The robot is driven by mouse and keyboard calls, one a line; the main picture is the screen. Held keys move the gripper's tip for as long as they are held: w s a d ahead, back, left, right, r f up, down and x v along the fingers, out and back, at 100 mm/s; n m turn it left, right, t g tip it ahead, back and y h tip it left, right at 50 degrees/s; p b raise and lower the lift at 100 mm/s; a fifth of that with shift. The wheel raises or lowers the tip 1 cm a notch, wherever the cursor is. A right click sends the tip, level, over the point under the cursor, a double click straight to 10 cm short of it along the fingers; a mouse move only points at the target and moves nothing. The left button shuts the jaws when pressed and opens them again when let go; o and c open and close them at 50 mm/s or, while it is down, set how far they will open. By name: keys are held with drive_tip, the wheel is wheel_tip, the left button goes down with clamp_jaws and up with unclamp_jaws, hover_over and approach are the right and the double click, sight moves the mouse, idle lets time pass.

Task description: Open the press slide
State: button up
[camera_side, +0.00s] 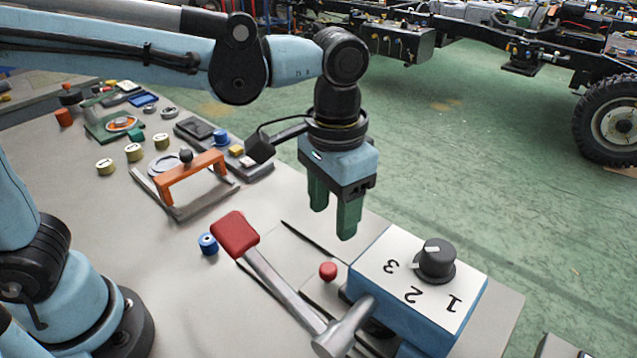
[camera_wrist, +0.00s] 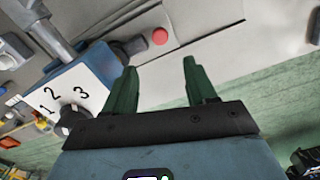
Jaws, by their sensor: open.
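The frames do not make clear which part is the press slide. A flat panel with a dark slit along one edge lies in the bench top, and a red ball knob (camera_side: 328,271) sits beside it; the knob also shows in the wrist view (camera_wrist: 160,36). An orange arch (camera_side: 190,178) with a black knob stands on grey rails further left. My gripper (camera_side: 333,222) points down, open and empty, above the bench between the arch and the blue dial box. In the wrist view its green fingers (camera_wrist: 160,68) are apart with nothing between them.
A blue box (camera_side: 396,327) with a black dial and numbers 1, 2, 3 stands at right. A red-ended lever (camera_side: 236,235) slants beside it. A small blue cylinder (camera_side: 208,243) lies left of the lever. Several small parts fill the far bench. Green floor lies beyond the edge.

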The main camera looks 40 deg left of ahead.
sight(330, 267)
wheel_tip(330, 267, down, 12)
drive_tip(key=shift+r, duration=0.25)
idle(0.3)
clamp_jaws()
idle(0.4)
